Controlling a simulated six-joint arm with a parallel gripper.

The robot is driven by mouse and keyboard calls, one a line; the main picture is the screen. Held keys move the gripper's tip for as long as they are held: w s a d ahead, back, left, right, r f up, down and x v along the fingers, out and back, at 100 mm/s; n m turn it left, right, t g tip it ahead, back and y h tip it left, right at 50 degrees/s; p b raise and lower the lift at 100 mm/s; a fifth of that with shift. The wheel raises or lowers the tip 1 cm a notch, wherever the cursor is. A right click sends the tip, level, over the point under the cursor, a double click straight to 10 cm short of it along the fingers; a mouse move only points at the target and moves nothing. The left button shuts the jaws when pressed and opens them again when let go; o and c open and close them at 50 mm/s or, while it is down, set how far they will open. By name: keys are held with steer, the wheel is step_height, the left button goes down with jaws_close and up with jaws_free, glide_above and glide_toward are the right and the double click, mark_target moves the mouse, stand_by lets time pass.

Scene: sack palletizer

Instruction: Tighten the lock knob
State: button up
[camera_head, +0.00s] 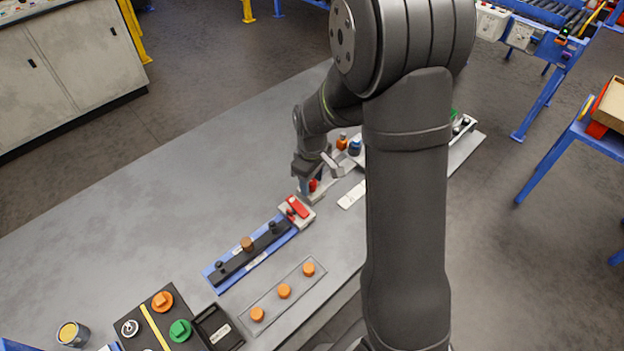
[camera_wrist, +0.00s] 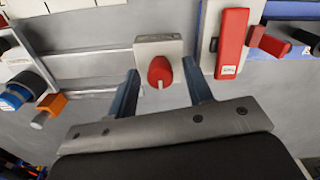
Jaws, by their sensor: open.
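A red knob (camera_wrist: 160,72) stands on a small pale plate (camera_wrist: 152,47) in the wrist view; I take it for the lock knob. My gripper (camera_wrist: 160,68) is open, with one finger on each side of the knob in the picture. Gaps show between the knob and both fingers. I cannot tell how deep the fingertips reach along it. In the head view the red knob (camera_head: 313,185) shows just below my gripper (camera_head: 318,176), partly hidden by the fingers.
A red lever (camera_wrist: 232,42) on a pale block lies close to the right finger. A blue knob (camera_wrist: 14,97) and an orange knob (camera_wrist: 50,105) are on the left. A blue rail (camera_head: 250,256) and a plate with orange knobs (camera_head: 284,291) lie nearer on the table.

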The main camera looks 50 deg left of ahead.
steer(key=c, duration=1)
steer(key=m, duration=0.3)
steer(key=shift+m, duration=0.4)
steer(key=m, duration=0.4)
steer(key=shift+m, duration=0.3)
steer(key=m, duration=0.3)
steer(key=shift+m, duration=2.2)
